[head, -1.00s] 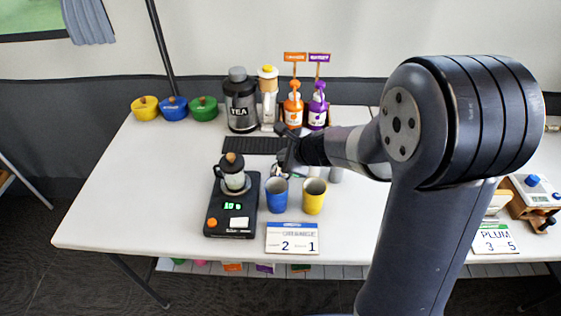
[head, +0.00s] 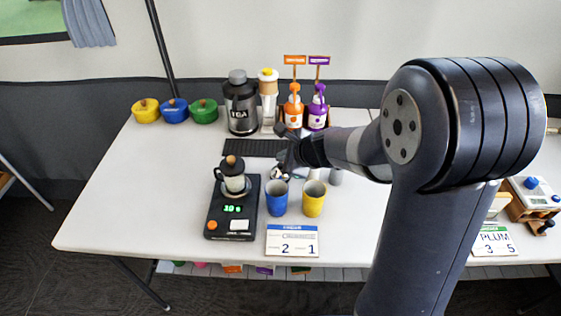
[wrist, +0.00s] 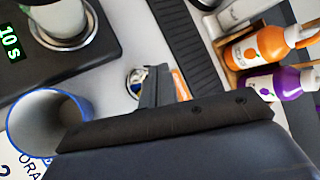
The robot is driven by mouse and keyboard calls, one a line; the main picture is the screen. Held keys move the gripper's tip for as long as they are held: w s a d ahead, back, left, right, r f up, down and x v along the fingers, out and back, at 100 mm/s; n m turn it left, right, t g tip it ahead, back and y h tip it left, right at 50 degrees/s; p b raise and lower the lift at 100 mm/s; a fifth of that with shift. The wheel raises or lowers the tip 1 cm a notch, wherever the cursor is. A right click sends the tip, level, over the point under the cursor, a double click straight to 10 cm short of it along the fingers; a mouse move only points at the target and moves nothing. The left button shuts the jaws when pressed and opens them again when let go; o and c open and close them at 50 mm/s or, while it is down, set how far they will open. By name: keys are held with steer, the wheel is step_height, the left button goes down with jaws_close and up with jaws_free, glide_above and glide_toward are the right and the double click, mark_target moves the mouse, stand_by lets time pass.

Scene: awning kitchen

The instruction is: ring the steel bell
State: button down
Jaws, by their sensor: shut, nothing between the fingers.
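A small shiny rounded thing (wrist: 136,80), which looks like the steel bell, shows in the wrist view beside my fingertips, partly hidden by them. My gripper (wrist: 158,85) is shut and empty, pointing down close to the bell. I cannot tell whether the fingers touch it.
A blue cup (head: 276,197) and a yellow cup (head: 313,199) stand in front of my gripper. The scale (head: 215,222) with a glass press (head: 232,178) is to the left. Orange (head: 293,110) and purple (head: 318,108) pump bottles stand behind.

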steer(key=shift+r, duration=0.3)
step_height(320, 180, up, 5)
steer(key=p, duration=0.4)
steer(key=shift+p, duration=0.3)
stand_by(0.7)
